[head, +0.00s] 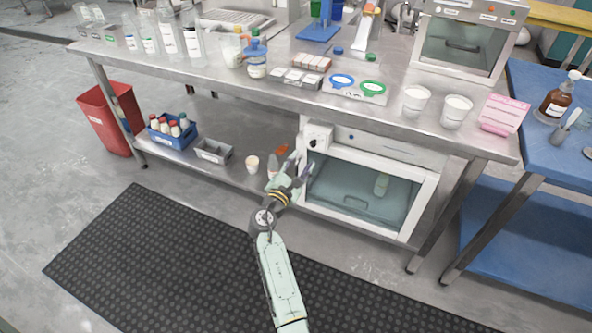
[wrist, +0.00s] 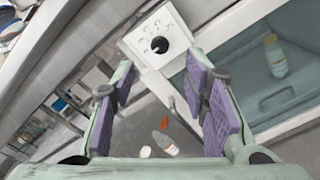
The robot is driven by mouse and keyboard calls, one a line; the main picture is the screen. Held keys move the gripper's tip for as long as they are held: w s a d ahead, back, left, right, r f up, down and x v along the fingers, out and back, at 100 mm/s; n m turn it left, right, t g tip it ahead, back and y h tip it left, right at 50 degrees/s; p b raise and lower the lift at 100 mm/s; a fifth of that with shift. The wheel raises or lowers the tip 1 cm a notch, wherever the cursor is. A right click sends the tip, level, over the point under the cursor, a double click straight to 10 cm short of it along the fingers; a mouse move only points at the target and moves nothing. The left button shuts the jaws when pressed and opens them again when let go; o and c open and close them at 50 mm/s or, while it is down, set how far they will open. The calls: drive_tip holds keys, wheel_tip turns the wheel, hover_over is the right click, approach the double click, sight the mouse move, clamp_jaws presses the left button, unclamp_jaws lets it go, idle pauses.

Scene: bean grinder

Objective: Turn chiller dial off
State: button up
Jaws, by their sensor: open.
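The chiller (head: 370,190) is a white-framed box with a glass door, under the steel bench in the head view. Its dial (wrist: 159,44) is a black knob on a white panel at the top centre of the wrist view. The dial also shows at the chiller's upper left in the head view (head: 313,142). My gripper (wrist: 160,90) is open and empty, with purple pads on both fingers. In the head view my gripper (head: 297,170) is just below and in front of the dial panel. It looks apart from the dial. The dial's exact setting is too small to read.
The steel bench top (head: 225,75) overhangs the chiller. A bottle stands behind the chiller's glass door (wrist: 274,55). A white cup (head: 252,163) and a grey tray (head: 214,151) are on the lower shelf. A black mat (head: 130,255) covers the floor in front.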

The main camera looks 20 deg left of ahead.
drive_tip(key=shift+s, duration=1.75)
